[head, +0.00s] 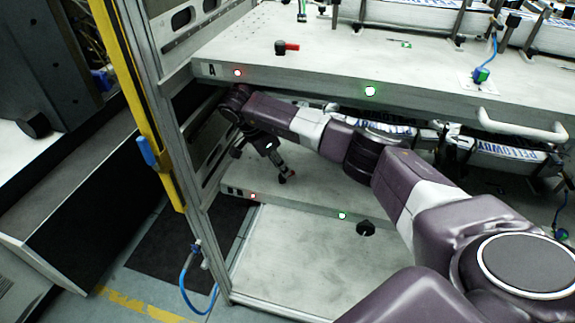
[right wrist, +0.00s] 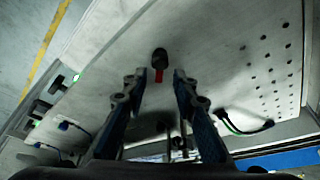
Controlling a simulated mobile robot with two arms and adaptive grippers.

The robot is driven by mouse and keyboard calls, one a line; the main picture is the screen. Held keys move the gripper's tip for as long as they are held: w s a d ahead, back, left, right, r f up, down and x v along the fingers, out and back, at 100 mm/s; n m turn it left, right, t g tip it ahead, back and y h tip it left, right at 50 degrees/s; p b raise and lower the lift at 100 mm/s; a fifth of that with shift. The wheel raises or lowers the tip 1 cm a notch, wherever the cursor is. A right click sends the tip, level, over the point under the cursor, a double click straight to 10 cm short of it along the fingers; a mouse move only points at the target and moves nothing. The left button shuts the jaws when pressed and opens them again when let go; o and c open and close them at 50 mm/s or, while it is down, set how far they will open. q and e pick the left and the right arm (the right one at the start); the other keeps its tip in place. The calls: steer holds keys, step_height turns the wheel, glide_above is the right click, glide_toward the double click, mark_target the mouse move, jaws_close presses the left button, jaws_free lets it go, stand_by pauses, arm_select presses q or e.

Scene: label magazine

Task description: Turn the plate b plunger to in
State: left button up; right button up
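Plate B (head: 310,190) is the lower grey plate, with its letter at the left end of its front edge. My right arm reaches in under plate A, and the right gripper (head: 284,172) is over the left part of plate B. In the right wrist view, the plate B plunger (right wrist: 159,56) is a black knob with a red handle pointing toward the gripper. The open fingers (right wrist: 158,78) lie on either side of the red handle, with gaps both sides. In the head view the gripper mostly hides this plunger; only small red bits show. My left gripper is not in view.
Plate A (head: 310,75) is close above my arm and carries its own plunger (head: 283,47) with a red handle pointing right. A frame post (head: 180,120) stands left of the gripper. A black knob (head: 366,229) sits at plate B's front edge. Label stacks (head: 375,129) are behind.

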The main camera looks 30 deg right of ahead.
steer(key=shift+s+d+r, duration=0.1)
steer(key=shift+d, duration=0.85)
steer(key=shift+p+x, duration=0.5)
steer(key=shift+x, duration=0.55)
steer(key=shift+f, duration=0.5)
steer(key=shift+c, duration=0.2)
jaws_close()
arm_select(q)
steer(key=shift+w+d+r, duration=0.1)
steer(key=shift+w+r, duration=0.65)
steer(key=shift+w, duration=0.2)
